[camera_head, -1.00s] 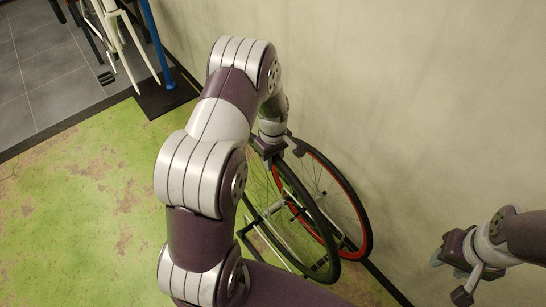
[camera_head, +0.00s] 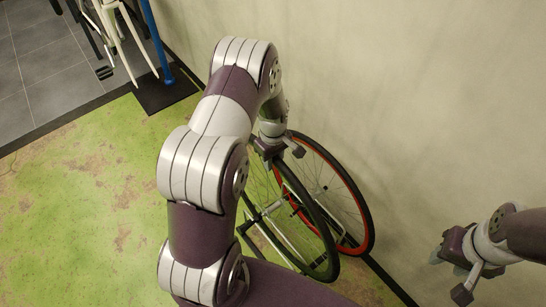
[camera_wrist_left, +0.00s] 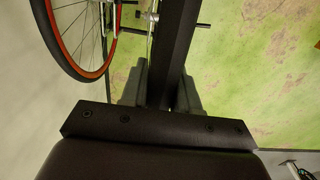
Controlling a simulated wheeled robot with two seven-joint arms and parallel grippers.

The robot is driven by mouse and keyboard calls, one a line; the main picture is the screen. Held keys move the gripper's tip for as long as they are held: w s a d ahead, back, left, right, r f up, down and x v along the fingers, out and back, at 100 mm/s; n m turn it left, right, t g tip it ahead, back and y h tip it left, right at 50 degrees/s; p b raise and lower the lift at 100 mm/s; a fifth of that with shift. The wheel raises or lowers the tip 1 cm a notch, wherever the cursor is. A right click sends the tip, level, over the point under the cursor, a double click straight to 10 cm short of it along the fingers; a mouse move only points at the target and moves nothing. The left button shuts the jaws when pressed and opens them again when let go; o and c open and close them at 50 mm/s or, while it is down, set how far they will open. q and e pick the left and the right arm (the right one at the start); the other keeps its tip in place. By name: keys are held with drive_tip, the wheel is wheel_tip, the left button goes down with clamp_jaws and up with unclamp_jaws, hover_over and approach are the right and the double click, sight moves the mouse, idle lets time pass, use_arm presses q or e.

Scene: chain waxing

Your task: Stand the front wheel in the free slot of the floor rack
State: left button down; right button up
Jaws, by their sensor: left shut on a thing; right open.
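The front wheel, with a black tyre (camera_head: 322,228), stands nearly upright by the wall in the head view. My left gripper (camera_head: 276,152) is shut on the top of its tyre. In the left wrist view the tyre (camera_wrist_left: 173,45) runs between the two fingers (camera_wrist_left: 160,92). The floor rack (camera_head: 272,236), of pale tubes, shows around the wheel's lower part. I cannot tell whether the wheel sits in the slot or rests on the floor. My right gripper (camera_head: 448,277) is open and empty, well to the right, near the wall.
A second wheel with a red rim (camera_head: 366,212) stands close behind, on the wall side; it also shows in the left wrist view (camera_wrist_left: 65,45). A blue post (camera_head: 157,42) on a black base (camera_head: 165,93) stands at the back. The green floor (camera_head: 80,200) on the left is clear.

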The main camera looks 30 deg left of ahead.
use_arm(q)
wheel_tip(320, 180, down, 6)
drive_tip(key=b, duration=0.4)
drive_tip(key=shift+f, duration=0.35)
idle(0.4)
wheel_tip(320, 180, down, 10)
drive_tip(key=b, duration=0.7)
idle(0.5)
idle(0.3)
drive_tip(key=c, duration=0.9)
unclamp_jaws()
drive_tip(key=shift+c, duration=0.2)
drive_tip(key=o, duration=0.7)
drive_tip(key=shift+s, duration=0.1)
drive_tip(key=shift+c, duration=0.2)
